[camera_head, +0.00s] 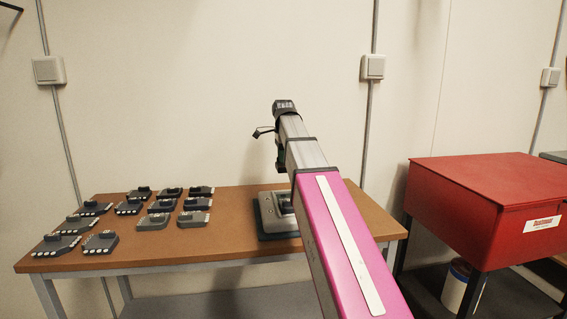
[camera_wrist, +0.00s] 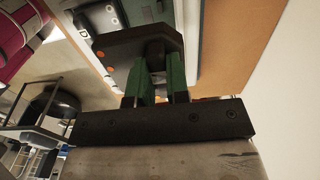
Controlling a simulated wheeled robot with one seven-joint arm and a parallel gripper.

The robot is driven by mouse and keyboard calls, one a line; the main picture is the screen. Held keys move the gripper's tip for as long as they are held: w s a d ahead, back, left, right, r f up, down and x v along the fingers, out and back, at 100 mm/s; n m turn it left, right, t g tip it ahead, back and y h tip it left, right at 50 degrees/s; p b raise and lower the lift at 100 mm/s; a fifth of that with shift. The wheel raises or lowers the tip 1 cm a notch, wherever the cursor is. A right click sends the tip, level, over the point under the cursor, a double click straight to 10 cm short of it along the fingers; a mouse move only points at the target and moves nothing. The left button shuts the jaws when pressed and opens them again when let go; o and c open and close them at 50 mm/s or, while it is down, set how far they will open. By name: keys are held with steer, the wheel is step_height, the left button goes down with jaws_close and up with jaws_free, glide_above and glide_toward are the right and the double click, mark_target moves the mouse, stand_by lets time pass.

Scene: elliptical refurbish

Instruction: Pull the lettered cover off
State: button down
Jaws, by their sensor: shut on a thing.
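In the wrist view, my gripper (camera_wrist: 160,85) has two green fingers closed around a raised dark grip (camera_wrist: 154,52). The grip stands on a dark plate with orange dots (camera_wrist: 118,46), which looks like the cover; I cannot make out letters on it. The plate lies at or against a light grey unit (camera_wrist: 188,12); I cannot tell whether they touch. In the head view, a grey unit on a dark base (camera_head: 267,222) sits on the wooden table, partly behind my arm.
The wooden table (camera_head: 225,240) holds several dark grey modules (camera_head: 153,221) in rows at its left. A red box (camera_head: 465,200) stands to the right, apart from the table. A plain wall is behind. The table between modules and grey unit is clear.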

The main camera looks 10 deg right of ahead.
steer(key=shift+r, duration=2.65)
